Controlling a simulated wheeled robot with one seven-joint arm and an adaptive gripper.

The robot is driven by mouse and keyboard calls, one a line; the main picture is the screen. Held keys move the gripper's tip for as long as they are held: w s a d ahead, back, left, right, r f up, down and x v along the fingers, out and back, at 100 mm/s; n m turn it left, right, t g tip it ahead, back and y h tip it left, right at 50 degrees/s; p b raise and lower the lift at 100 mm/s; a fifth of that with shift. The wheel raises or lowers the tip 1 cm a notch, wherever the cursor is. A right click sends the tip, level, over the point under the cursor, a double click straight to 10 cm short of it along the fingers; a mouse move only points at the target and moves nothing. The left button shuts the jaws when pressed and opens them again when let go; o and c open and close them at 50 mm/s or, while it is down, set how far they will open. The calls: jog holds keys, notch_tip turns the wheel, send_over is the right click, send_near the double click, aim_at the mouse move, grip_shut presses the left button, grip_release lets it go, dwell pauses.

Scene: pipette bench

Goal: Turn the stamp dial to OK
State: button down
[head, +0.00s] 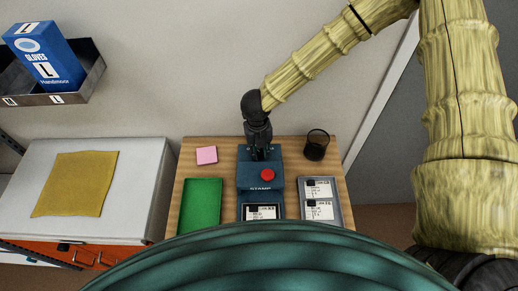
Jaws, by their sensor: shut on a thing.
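The stamp machine (246,180) is a dark blue-teal box on the wooden bench, with a red button (267,175) on its right side. A card with dark print (262,212) lies in its front slot. My gripper (261,154) points down at the top rear of the stamp machine. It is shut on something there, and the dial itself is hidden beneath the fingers. I cannot read the dial's setting from this view.
On the wooden bench (186,168) are a green tray (200,205), a pink notepad (207,155), a black mesh cup (317,145) and a grey tray (337,213) with cards. A white cabinet (135,175) with a yellow cloth (75,184) stands left. A glove box (45,55) sits on a wall shelf.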

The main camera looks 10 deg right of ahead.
aim_at(258, 152)
jog(key=c, duration=1.2)
grip_release()
jog(key=shift+c, duration=0.2)
jog(key=shift+r, duration=0.1)
notch_tip(258, 152, up, 12)
jog(key=shift+a, duration=0.2)
jog(key=shift+a, duration=0.1)
